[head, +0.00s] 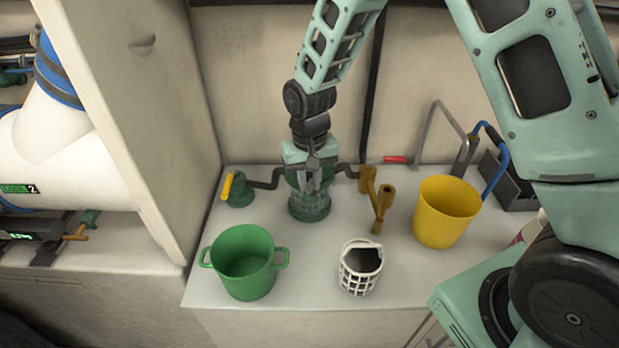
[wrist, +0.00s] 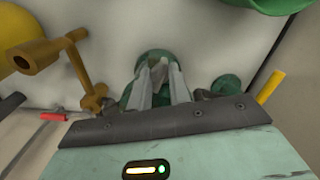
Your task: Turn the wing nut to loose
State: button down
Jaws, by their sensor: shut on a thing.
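A green cylindrical fitting (head: 309,204) stands on the white counter near the back wall, with dark pipes running out to both sides. My gripper (head: 313,168) points down at its top from above. In the wrist view, my gripper's pale fingers (wrist: 159,84) are close together over the green fitting (wrist: 153,57), shut on a small grey piece that I take to be the wing nut. The fingers hide most of that piece, so its angle cannot be told.
A green pot (head: 245,262), a white basket (head: 360,268) and a yellow bucket (head: 446,211) stand on the counter (head: 310,285). A yellow-handled valve (head: 238,188) is left of the fitting; a brass-coloured pipe piece (head: 380,200) is right. A tall panel (head: 150,120) borders the left.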

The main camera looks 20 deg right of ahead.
aim_at(310, 182)
jog(key=shift+w+d+r+n, duration=0.1)
jog(key=shift+w+d+n, duration=0.05)
jog(key=shift+n, duration=0.55)
jog(key=c, duration=1.4)
grip_release()
jog(key=shift+o, duration=0.6)
notch_tip(310, 182, up, 17)
jog(key=shift+r, duration=0.2)
